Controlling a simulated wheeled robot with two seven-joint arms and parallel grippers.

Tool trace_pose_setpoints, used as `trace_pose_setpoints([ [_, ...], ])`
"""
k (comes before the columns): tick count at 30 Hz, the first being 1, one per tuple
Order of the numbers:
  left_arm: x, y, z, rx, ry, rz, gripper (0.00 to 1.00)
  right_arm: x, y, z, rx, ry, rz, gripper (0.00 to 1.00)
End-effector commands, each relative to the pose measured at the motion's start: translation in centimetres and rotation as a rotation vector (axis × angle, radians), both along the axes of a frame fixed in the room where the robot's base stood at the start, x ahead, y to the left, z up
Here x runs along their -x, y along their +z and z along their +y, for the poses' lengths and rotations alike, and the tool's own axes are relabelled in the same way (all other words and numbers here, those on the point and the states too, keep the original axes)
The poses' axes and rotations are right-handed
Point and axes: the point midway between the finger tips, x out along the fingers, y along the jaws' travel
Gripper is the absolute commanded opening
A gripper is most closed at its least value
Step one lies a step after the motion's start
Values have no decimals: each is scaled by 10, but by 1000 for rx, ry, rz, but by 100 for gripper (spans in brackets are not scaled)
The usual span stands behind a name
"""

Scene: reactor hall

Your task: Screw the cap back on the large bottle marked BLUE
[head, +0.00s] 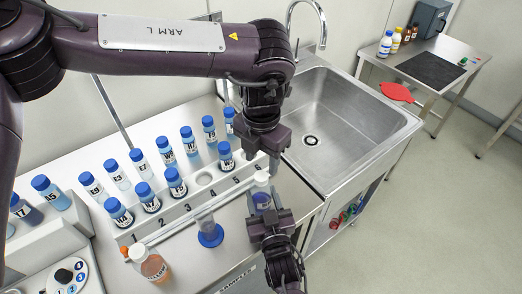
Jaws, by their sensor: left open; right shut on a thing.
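The large bottle (262,202) with blue-violet contents stands near the bench's front right; its marking is mostly hidden. A white cap (261,179) shows at its top; I cannot tell whether it is seated or threaded. My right gripper (266,215) reaches up from below and is shut on the bottle's body. My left gripper (262,163) is open, pointing down just above the white cap.
A rack (204,179) with several blue-capped vials is behind. An orange bottle (150,262) with white cap stands front left. A cylinder with a blue base (210,237) stands left of the bottle. The sink (345,115) is to the right.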

Motion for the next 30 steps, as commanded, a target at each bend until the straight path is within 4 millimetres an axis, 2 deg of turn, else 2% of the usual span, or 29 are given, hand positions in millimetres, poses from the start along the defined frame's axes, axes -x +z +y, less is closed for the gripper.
trace_pose_setpoints([
  [9, 0, 16, -1, 3, 728, 1, 49, 0, 0, 0, 1, 0, 1, 0],
  [15, 0, 25, 0, 3, 1090, 3, 49, 0, 0, 0, 1, -1, 1, 0],
  [21, 0, 28, 1, 1, 1263, 3, 49, 0, 0, 0, 1, -1, 1, 0],
  [30, 0, 29, 1, 1, 1287, 3, 49, 0, 0, 0, 1, -1, 0, 0],
])
